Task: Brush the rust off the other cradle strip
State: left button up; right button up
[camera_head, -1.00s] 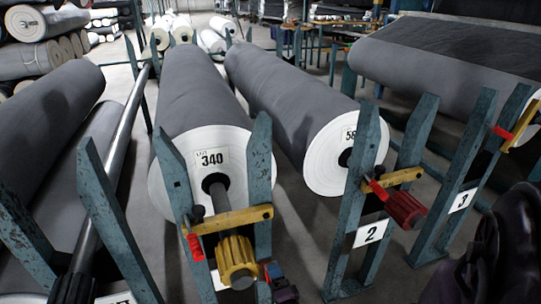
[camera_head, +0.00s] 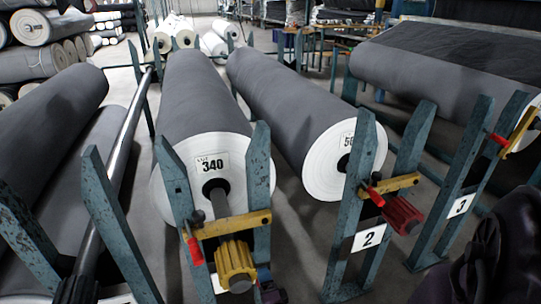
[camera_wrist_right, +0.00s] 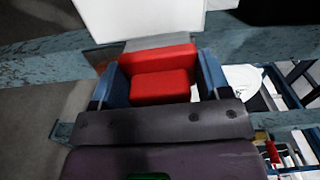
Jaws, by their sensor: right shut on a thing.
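My right gripper (camera_head: 266,284) is low in front of the stand of the roll marked 340. In the right wrist view its blue fingers (camera_wrist_right: 160,82) are shut on a red block (camera_wrist_right: 160,86), which looks like a brush body. A grey strip (camera_wrist_right: 150,44) shows just beyond the red block, with a brownish patch (camera_wrist_right: 103,57) at its left. I cannot tell whether these are bristles or a cradle strip with rust, nor whether the block touches them. The head view hides the work area behind the stand and gripper. My left gripper is not in view.
Worn teal uprights (camera_head: 175,190) carry a yellow latch bar (camera_head: 232,223), a yellow knob (camera_head: 237,265) and a red handle (camera_head: 194,250) close by. The roll marked 340 (camera_head: 200,105) lies behind. Stand 2 (camera_head: 345,230) is to the right.

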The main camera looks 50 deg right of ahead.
jog(key=shift+w+a+r, duration=0.15)
jog(key=shift+w+a, duration=0.25)
jog(key=shift+a, duration=0.1)
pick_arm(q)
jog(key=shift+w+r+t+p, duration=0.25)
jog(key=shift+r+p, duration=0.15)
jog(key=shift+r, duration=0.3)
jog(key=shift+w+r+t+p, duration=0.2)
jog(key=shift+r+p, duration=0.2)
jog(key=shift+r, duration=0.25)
pick_arm(e)
jog(key=v, duration=0.6)
jog(key=shift+s, duration=0.15)
